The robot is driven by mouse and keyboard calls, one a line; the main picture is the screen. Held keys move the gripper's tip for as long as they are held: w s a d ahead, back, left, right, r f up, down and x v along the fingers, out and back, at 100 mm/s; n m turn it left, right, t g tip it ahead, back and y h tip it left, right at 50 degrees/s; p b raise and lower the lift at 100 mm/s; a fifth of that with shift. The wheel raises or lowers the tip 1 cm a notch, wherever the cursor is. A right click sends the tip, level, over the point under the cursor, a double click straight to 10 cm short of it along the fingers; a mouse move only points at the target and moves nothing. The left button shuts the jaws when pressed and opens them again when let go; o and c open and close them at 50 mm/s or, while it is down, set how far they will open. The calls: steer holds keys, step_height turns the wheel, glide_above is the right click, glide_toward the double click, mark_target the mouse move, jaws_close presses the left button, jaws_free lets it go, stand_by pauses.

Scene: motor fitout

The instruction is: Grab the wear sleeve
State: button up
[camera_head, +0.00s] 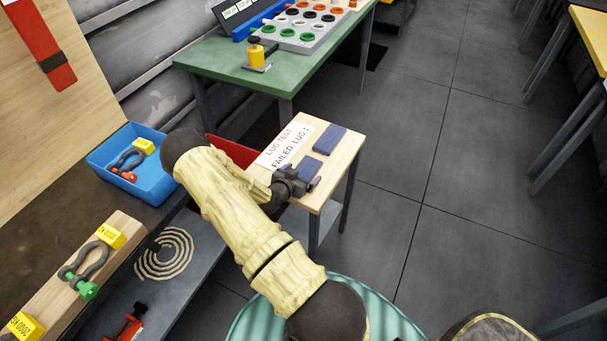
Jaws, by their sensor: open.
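No part is labelled as the wear sleeve. Two flat dark blue pieces lie on the small wooden table (349,142); they may be wear sleeves, but I cannot tell. One blue piece (330,139) is near the far edge, and the other blue piece (309,168) is closer to my gripper. My gripper (305,184) is dark, open, and over the table's near left part, just beside the closer piece. A small purplish bit shows at its fingertips, partly hidden. I cannot tell whether the jaws touch anything.
A printed lug test sign (284,145) lies on the small table. A blue bin (159,184) with shackles stands on the bench at left. A wooden block (82,279) holds another shackle. A green table (213,62) with coloured rings is behind. Open floor lies right.

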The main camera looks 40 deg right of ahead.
mark_target(301, 175)
steer(key=c, duration=1.1)
steer(key=shift+r, duration=0.1)
step_height(301, 175, up, 10)
steer(key=shift+b, duration=0.3)
